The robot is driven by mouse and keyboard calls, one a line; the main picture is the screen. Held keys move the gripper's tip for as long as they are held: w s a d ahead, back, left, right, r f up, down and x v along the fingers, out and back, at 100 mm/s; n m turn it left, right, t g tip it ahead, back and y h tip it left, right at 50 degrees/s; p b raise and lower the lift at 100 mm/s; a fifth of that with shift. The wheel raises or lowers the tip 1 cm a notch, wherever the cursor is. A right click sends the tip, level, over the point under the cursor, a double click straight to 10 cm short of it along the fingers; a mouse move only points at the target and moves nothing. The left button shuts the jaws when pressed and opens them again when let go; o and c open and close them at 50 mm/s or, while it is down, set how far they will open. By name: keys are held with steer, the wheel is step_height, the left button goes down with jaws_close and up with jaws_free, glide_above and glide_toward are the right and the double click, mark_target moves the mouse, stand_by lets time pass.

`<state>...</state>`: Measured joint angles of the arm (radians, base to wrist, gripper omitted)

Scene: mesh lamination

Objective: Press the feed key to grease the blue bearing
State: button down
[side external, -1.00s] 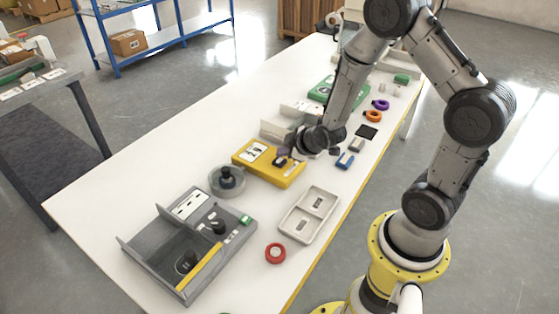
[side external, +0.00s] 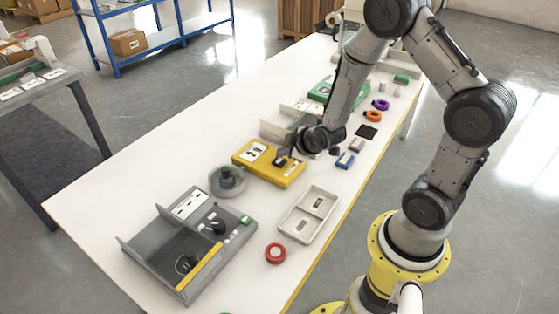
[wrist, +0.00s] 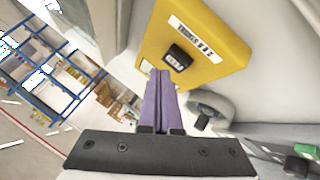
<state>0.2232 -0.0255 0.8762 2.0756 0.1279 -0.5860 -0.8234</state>
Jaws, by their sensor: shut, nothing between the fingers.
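A yellow unit (side external: 262,176) with a white label stands mid-table; in the wrist view its face (wrist: 215,62) carries a white label strip and a raised black key (wrist: 178,58). My gripper (side external: 284,154) is low over the unit's right part, by its dark key. In the wrist view the purple fingers (wrist: 160,75) are shut together and empty, their tips close to the key; I cannot tell whether they touch it. No clearly blue bearing shows. A purple ring (side external: 381,104) and an orange ring (side external: 373,116) lie farther back.
A round grey dish (side external: 227,182) stands left of the yellow unit. A grey machine (side external: 215,222) with a yellow bar, a pale two-pocket tray (side external: 309,214) and a red ring (side external: 275,253) are nearer. The table's left side is clear.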

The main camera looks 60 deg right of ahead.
mark_target(283, 163)
steer(key=shift+f, duration=0.2)
stand_by(0.5)
steer(key=shift+f, duration=0.25)
steer(key=shift+s+f, duration=0.1)
steer(key=shift+f, duration=0.55)
stand_by(1.0)
steer(key=shift+r, duration=1.05)
steer(key=shift+r, duration=2.5)
stand_by(0.4)
